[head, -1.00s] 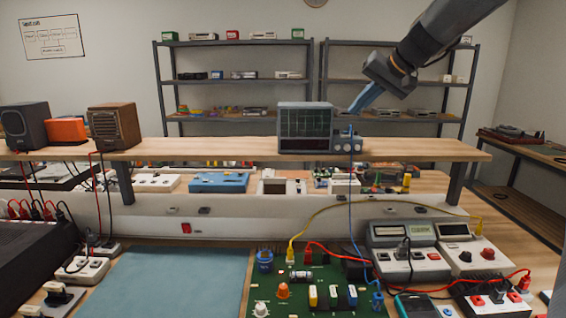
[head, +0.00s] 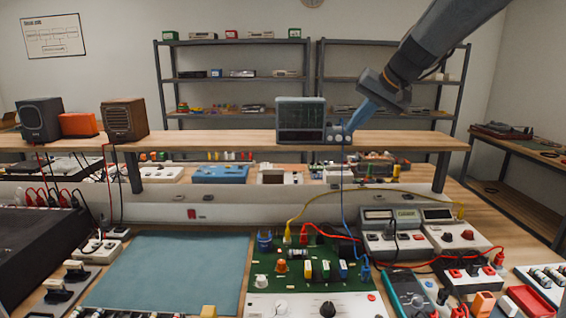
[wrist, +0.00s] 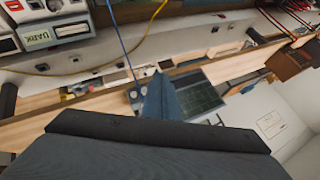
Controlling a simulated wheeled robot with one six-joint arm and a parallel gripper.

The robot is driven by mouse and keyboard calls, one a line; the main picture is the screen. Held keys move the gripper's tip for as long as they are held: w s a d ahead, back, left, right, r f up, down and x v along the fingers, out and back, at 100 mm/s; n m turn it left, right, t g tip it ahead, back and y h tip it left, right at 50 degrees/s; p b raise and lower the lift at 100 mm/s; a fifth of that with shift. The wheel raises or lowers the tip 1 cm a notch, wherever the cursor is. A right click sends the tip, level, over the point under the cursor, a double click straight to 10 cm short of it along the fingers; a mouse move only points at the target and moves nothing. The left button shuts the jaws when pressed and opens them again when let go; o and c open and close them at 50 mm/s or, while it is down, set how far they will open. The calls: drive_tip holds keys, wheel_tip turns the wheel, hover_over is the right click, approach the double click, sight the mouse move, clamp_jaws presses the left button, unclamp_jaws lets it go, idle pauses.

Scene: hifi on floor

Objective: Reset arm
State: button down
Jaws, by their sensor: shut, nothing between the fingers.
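My gripper (head: 350,126) hangs at the end of my dark arm in the upper right of the head view. Its blue fingers are shut and empty, pointing down and left. They show in front of the right side of the oscilloscope (head: 300,120) on the raised wooden shelf; I cannot tell if they touch it. In the wrist view the blue fingers (wrist: 162,95) are together, with the oscilloscope screen (wrist: 200,95) just to their right. A blue cable (head: 344,185) runs down from the oscilloscope to the green circuit board (head: 265,268).
The wooden shelf (head: 220,140) spans the bench. Two speakers (head: 125,119) and an orange box (head: 78,125) stand on its left. Meters (head: 395,240) with red and yellow cables crowd the right. A blue mat (head: 165,270) lies clear at left. Metal racks (head: 385,75) stand behind.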

drive_tip(key=s+f+n+g+h, duration=0.2)
drive_tip(key=s+f+g+h, duration=0.2)
drive_tip(key=s+f, duration=2.5)
drive_tip(key=s+g, duration=0.1)
drive_tip(key=s, duration=0.3)
drive_tip(key=shift+s+f+g+h, duration=0.2)
drive_tip(key=shift+g+h, duration=0.1)
drive_tip(key=shift+h, duration=0.1)
drive_tip(key=shift+a, duration=0.1)
